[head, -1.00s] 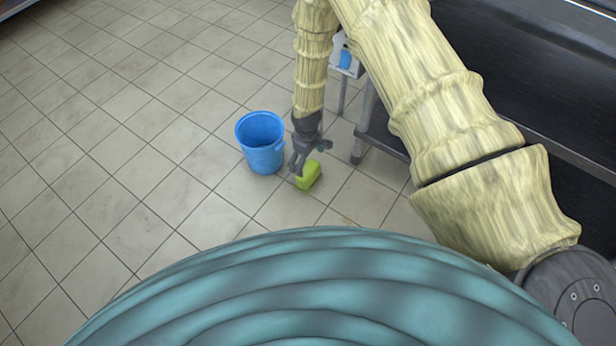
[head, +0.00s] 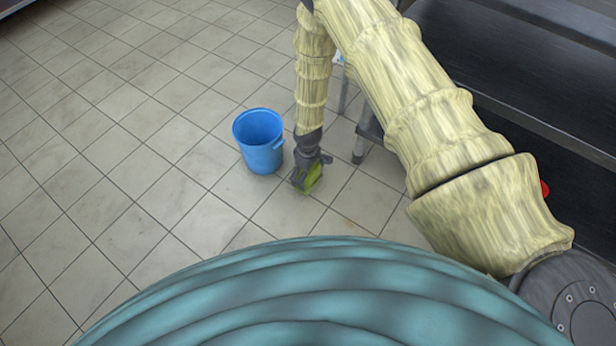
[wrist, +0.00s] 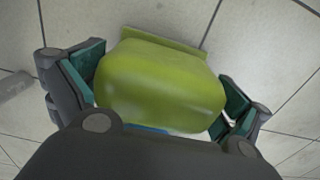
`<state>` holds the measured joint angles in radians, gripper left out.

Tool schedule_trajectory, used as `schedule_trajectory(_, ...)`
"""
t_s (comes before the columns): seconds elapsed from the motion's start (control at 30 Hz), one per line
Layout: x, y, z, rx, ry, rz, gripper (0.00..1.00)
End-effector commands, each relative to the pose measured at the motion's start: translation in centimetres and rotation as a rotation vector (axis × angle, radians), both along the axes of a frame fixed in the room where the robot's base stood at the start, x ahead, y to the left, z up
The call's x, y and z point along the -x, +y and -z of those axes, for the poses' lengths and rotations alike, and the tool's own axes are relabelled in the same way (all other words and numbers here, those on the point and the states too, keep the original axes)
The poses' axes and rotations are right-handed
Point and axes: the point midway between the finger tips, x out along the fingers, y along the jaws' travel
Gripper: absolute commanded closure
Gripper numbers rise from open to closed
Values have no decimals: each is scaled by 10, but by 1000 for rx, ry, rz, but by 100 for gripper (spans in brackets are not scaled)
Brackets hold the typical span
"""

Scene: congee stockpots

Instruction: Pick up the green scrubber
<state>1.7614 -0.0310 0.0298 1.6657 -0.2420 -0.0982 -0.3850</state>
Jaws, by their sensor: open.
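The green scrubber (head: 314,177) is on the tiled floor, just right of the blue bucket, and partly hidden by my gripper (head: 308,183) in the head view. In the wrist view the scrubber (wrist: 160,85) is a yellow-green rounded block with a flat edge along its far side. My gripper (wrist: 160,95) is open around it, with one teal-padded finger at its left and the other at its right. The left pad is very close to the scrubber; I cannot tell whether it touches. The scrubber's near end is hidden behind the gripper body.
The blue bucket (head: 262,150) stands on the floor close to the left of my gripper. A dark metal table (head: 540,75) with a lower shelf and legs is at the right. The tiled floor (head: 130,150) to the left is clear.

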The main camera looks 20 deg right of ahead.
Motion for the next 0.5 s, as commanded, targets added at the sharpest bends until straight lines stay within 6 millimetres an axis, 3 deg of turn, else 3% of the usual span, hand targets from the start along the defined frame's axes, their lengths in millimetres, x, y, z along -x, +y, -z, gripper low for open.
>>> schedule_trajectory(0.17,0,0,-1,0,0,0,2)
schedule_trajectory(0.33,0,0,-1,0,0,0,33)
schedule_trajectory(0.5,0,0,-1,0,0,0,38)
